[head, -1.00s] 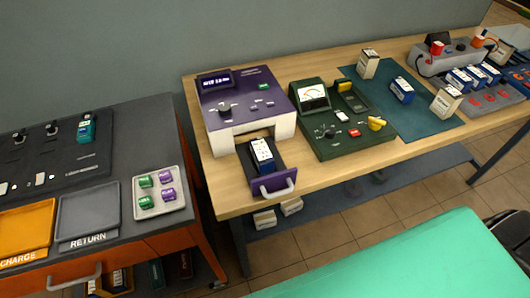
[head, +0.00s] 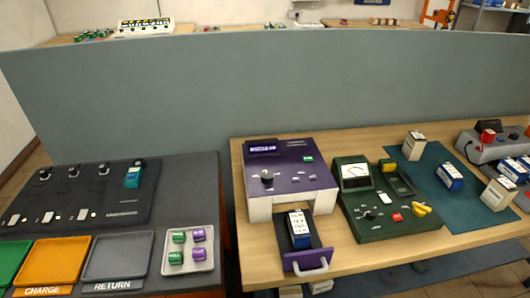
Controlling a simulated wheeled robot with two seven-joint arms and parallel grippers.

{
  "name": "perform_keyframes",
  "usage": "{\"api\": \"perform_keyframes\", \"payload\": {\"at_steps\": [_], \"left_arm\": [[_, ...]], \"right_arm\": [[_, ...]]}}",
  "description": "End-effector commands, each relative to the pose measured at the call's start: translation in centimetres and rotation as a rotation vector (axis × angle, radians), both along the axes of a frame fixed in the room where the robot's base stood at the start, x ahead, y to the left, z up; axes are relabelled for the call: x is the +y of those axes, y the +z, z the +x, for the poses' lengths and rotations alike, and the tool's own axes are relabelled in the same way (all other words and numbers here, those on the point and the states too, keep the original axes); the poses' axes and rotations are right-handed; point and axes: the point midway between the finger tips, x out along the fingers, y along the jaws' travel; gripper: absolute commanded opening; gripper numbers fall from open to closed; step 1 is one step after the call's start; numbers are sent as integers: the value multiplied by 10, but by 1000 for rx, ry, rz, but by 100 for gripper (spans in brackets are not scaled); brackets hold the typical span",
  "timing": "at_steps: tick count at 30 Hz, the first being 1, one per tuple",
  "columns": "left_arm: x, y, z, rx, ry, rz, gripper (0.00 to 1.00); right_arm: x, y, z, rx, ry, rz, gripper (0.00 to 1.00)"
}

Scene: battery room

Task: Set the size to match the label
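A purple machine (head: 300,178) with a white lower body stands on the wooden table. It has a small lit display (head: 263,149), too small to read, a dark round knob (head: 267,177) with markings around it, and a green button (head: 308,158). Its purple-fronted drawer (head: 305,260) is pulled out towards me. A blue battery with a white label (head: 299,229) lies in the drawer; the label's text is too small to read. Neither of my grippers shows in the head view.
A green meter (head: 388,200) with a yellow lever stands to the right. A dark bench (head: 190,200) at left holds orange and grey trays and a pale tray (head: 189,262) of green and purple cells. A grey partition (head: 270,90) stands behind.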

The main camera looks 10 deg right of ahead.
Motion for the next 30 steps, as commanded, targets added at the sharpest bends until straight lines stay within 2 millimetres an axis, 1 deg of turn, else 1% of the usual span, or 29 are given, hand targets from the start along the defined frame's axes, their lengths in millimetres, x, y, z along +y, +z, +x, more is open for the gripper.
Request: {"api": "perform_keyframes", "payload": {"at_steps": [12, 13, 17, 18, 30], "left_arm": [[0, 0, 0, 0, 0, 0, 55], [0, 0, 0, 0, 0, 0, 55], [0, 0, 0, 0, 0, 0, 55], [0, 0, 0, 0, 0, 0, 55], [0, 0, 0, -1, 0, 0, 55]], "right_arm": [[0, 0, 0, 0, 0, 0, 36], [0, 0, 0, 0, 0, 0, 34], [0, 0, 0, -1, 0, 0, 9], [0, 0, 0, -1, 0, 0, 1], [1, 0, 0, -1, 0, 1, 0]]}}
